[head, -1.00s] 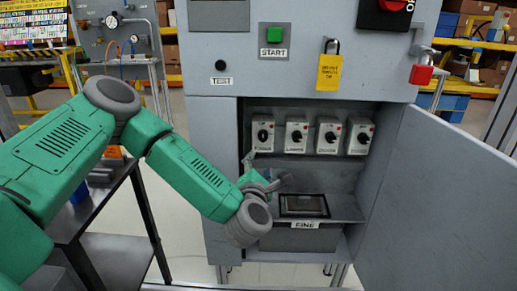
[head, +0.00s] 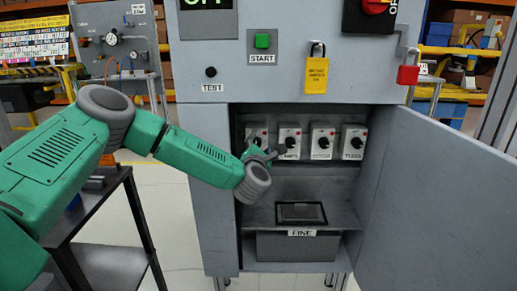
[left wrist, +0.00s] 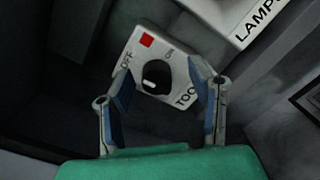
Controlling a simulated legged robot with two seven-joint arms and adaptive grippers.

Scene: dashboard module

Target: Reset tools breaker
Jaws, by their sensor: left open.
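The tools breaker (head: 256,133) is the leftmost of the white breaker boxes in the open cabinet. In the left wrist view its face (left wrist: 131,49) shows a red square, OFF and ON marks, and a label partly hidden by a finger. Its black round knob (left wrist: 156,72) has a white mark. My left gripper (head: 266,153) is in front of the lower part of this breaker. In the left wrist view its open fingers (left wrist: 161,76) stand on either side of the knob; I cannot tell whether they touch it. My right gripper is out of view.
The lamps breaker (head: 290,138) is close at the right, with more breakers (head: 322,140) beyond it. A ledge with a dark framed panel (head: 301,213) lies below. The open cabinet door (head: 430,190) bounds the right side. A dark cart (head: 105,240) stands at the left.

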